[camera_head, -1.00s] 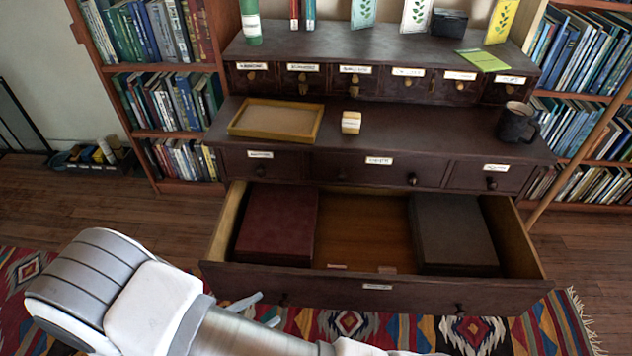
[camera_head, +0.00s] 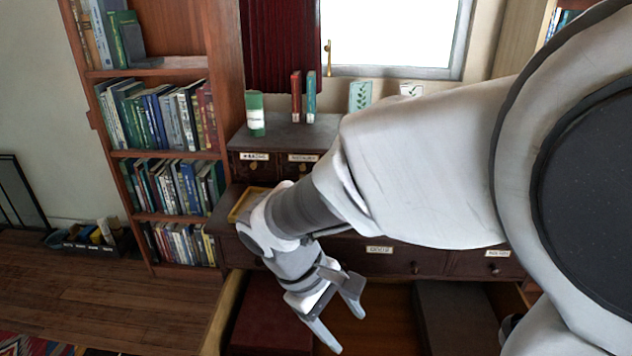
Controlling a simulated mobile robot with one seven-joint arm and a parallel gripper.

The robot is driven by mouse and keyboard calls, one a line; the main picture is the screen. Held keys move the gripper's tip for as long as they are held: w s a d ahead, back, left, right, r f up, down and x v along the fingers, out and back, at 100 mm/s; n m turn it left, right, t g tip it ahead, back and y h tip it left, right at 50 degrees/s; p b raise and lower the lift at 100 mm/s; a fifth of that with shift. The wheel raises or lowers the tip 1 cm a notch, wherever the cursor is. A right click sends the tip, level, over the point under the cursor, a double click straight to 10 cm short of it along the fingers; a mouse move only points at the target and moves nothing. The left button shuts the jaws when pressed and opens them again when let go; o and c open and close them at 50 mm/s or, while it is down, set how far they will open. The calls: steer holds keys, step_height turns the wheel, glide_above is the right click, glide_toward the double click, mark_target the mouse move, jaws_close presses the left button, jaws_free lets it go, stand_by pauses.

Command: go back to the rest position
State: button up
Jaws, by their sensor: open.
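My gripper (camera_head: 348,328) is open, with nothing between its two fingers. It hangs pointing down in front of the dark wooden cabinet (camera_head: 462,264), in front of the open bottom drawer (camera_head: 222,322) in the picture. My white arm reaches in from the right and hides much of the cabinet top and its right side. In the drawer, a dark red box (camera_head: 268,318) lies on the left and a dark grey box (camera_head: 455,318) on the right, both partly hidden.
A wooden tray (camera_head: 240,207) on the cabinet is mostly covered by my arm. A green canister (camera_head: 255,115) and two thin books (camera_head: 303,97) stand on the upper top. A bookshelf (camera_head: 135,154) stands left.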

steer(key=s+d+r+m+t+y, duration=0.5)
steer(key=s+d+r+m, duration=0.1)
steer(key=d+r+m, duration=0.45)
step_height(320, 180, up, 22)
steer(key=p, duration=2.2)
steer(key=shift+a+r+n, duration=0.15)
steer(key=shift+a+n, duration=0.2)
steer(key=shift+n, duration=0.1)
steer(key=shift+s, duration=0.15)
